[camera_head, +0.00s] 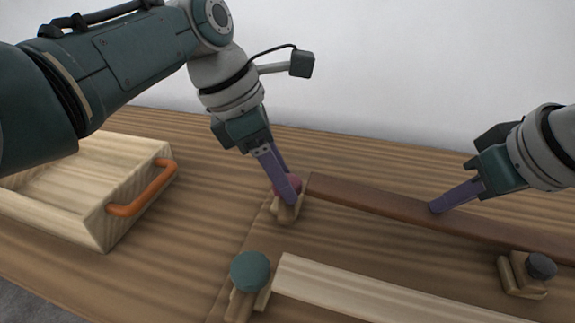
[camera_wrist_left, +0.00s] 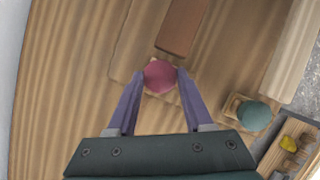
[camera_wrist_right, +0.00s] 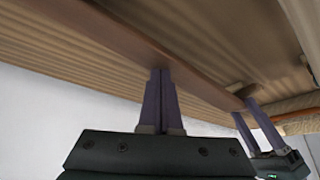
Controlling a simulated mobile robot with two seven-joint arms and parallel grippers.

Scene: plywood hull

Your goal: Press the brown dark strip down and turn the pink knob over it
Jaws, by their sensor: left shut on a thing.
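The dark brown strip (camera_head: 385,203) lies along the plywood. Its left end is beside the pink knob (camera_head: 286,184), which sits on a small wooden piece (camera_head: 288,213). In the left wrist view the pink knob (camera_wrist_left: 160,76) is between the fingertips, just off the end of the brown strip (camera_wrist_left: 183,28). My left gripper (camera_head: 288,193) is shut on the pink knob. My right gripper (camera_head: 436,208) has its fingers together, tips on or very close to the strip's top; its wrist view shows them against the strip (camera_wrist_right: 125,40).
A green knob (camera_head: 250,270) on a wooden piece stands in front, beside a pale strip (camera_head: 380,297). A dark grey knob (camera_head: 541,266) is at the right. A wooden box (camera_head: 150,160) with an orange handle (camera_head: 143,194) stands left. A pale wall rises behind.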

